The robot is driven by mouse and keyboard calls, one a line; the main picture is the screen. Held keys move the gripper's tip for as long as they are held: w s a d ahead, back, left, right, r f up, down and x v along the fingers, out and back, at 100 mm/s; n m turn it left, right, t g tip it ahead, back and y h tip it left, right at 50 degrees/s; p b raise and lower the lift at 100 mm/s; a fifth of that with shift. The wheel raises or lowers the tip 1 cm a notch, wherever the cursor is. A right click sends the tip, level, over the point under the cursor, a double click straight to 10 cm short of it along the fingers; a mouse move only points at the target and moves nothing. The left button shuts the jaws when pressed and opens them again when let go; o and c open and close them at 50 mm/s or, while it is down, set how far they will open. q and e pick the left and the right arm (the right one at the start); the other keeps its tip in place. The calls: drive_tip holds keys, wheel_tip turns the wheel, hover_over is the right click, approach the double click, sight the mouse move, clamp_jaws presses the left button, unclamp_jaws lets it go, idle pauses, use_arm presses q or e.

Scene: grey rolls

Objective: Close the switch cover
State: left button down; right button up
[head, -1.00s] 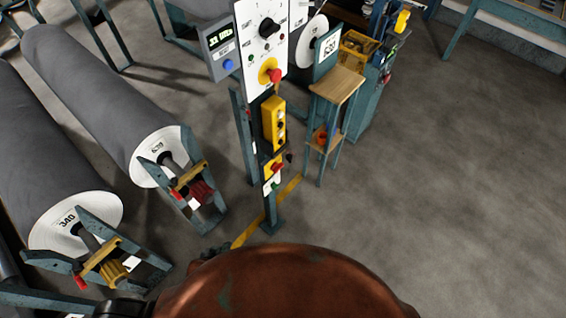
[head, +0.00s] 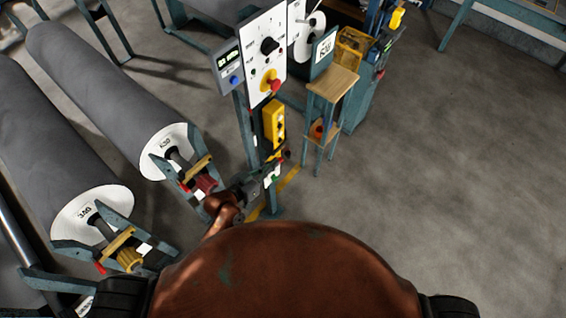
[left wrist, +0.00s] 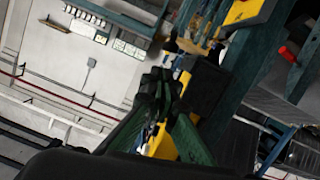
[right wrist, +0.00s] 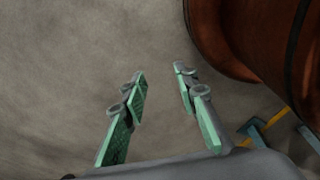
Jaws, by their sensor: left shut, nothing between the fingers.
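The post (head: 243,120) carries a white panel (head: 262,50) with a black dial and a red stop button, a yellow button box (head: 273,122) below it, and a small switch box with red and green parts (head: 276,171) lowest. My left gripper (head: 268,172) is shut and empty in front of this lowest box and hides much of it. I cannot make out the switch cover. In the left wrist view my left gripper (left wrist: 165,82) has its fingers together, close to yellow and dark parts; contact cannot be told. My right gripper (right wrist: 160,85) is open and empty above the floor.
Two large grey rolls (head: 100,85) on stands with yellow and red handles lie left of the post. A small wooden-topped stand (head: 332,84) is just right of it. Further right the concrete floor (head: 460,180) is clear.

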sight(283, 167)
use_arm(q)
drive_tip(key=x, duration=0.5)
drive_tip(key=shift+w+d+p, duration=0.15)
drive_tip(key=shift+w+p, duration=0.1)
drive_tip(key=shift+p, duration=0.05)
drive_tip(key=f, duration=0.2)
drive_tip(key=shift+s+f, duration=0.3)
drive_tip(key=shift+f, duration=0.05)
drive_tip(key=shift+d+f, duration=0.1)
drive_tip(key=shift+f, duration=0.55)
drive_tip(key=shift+s, duration=0.1)
